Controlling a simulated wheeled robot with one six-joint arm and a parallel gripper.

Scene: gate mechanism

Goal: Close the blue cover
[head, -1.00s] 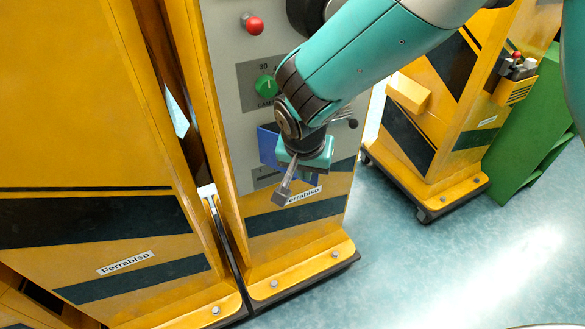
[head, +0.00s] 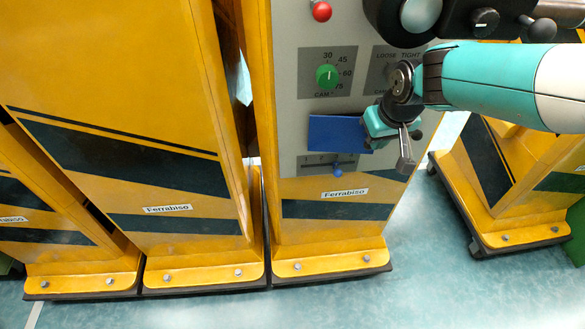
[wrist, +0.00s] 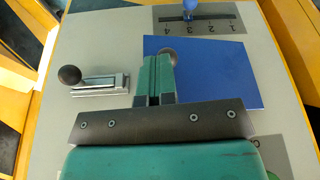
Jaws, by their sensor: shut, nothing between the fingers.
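The blue cover (head: 335,133) is a flat blue plate on the grey panel, between the green dial and the slider. It also shows in the wrist view (wrist: 215,80). I cannot tell how far it stands off the panel. My gripper (head: 406,163) is at the cover's right edge in the head view and hides part of it. In the wrist view my gripper (wrist: 156,62) is shut and empty, over the cover's left side. A round grey knob (wrist: 168,56) shows just behind the fingertips. Whether they touch the cover is unclear.
A green dial (head: 327,75) and a red button (head: 321,11) are above the cover. A blue slider knob (head: 337,172) is below it. A black-knobbed lever (wrist: 70,75) is beside my gripper. Yellow cabinets (head: 120,100) stand left; floor at lower right is clear.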

